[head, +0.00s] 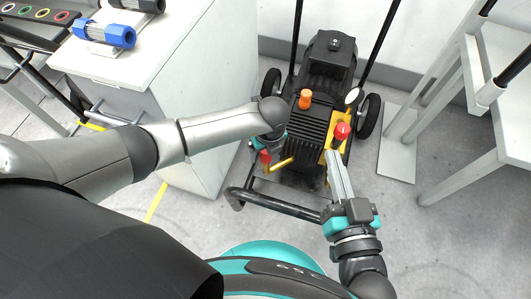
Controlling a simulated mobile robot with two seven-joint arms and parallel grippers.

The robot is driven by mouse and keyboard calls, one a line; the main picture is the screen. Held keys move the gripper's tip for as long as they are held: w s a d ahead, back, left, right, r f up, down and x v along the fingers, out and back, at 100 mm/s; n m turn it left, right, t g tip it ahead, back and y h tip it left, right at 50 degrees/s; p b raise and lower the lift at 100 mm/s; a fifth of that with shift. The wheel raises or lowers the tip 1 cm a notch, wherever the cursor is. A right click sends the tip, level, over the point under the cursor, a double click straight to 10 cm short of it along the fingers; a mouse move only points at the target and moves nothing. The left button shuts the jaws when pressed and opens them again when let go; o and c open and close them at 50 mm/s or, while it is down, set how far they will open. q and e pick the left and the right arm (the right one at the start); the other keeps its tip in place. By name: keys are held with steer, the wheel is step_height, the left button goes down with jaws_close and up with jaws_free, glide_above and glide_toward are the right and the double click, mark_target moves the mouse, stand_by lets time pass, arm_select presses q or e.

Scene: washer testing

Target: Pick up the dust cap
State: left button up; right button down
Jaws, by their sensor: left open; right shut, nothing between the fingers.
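The pressure washer (322,84) stands on the floor, black with a yellow panel. An orange cap (305,98) sits on its top, and a red knob (341,131) sits on the yellow panel. A small red part (265,157) shows at its left front corner, beside a yellow bar (281,164). I cannot tell for sure which of these is the dust cap. My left gripper (268,146) points down by the small red part; it is open, its fingertips mostly hidden by my wrist. My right gripper (332,157) is shut and empty, its fingertips just below the red knob.
A white cabinet (160,75) at left holds blue-ended cylinders (104,33). The washer's black frame bar (280,205) runs across in front. A white table (495,100) stands at right. Grey floor is clear at lower right.

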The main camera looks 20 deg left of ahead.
arm_select(q)
steer(key=shift+f, duration=0.15)
steer(key=shift+c, duration=0.3)
steer(key=c, duration=1.3)
steer(key=shift+r, duration=0.2)
